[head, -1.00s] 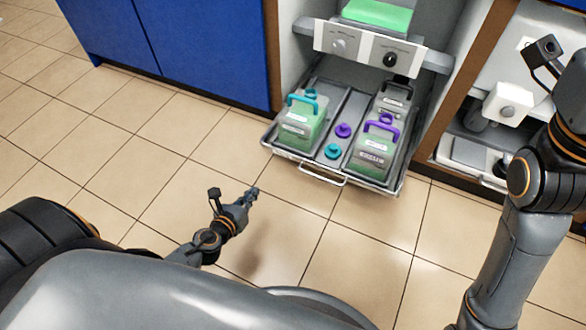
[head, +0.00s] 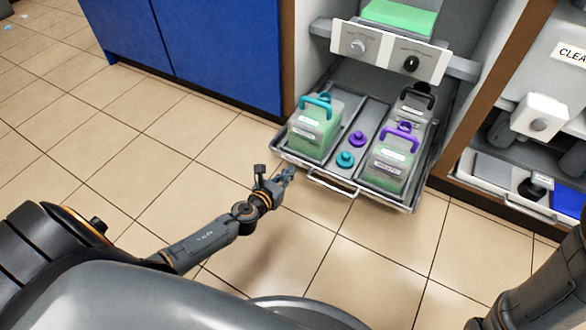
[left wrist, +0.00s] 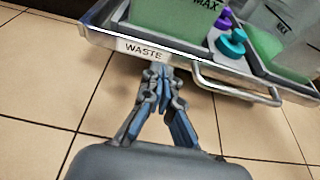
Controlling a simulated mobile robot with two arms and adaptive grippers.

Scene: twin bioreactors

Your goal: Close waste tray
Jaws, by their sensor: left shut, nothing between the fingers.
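The waste tray (head: 292,158) is pulled out at the bottom of the bioreactor bay, with a bar handle (head: 331,184) on its front. In the left wrist view its front edge bears a WASTE label (left wrist: 143,50), and the handle (left wrist: 238,91) is to the right. My left gripper (head: 288,174) is shut and empty, just in front of the tray's front left part. In the left wrist view its fingertips (left wrist: 158,70) are just below the label, left of the handle; I cannot tell whether they touch. My right gripper is out of view.
The tray holds a green container with a teal handle (head: 316,126), one with a purple handle (head: 390,160), one with a black handle (head: 411,106), and teal (head: 345,159) and purple (head: 357,139) caps. A blue cabinet (head: 190,45) stands left. The tiled floor in front is clear.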

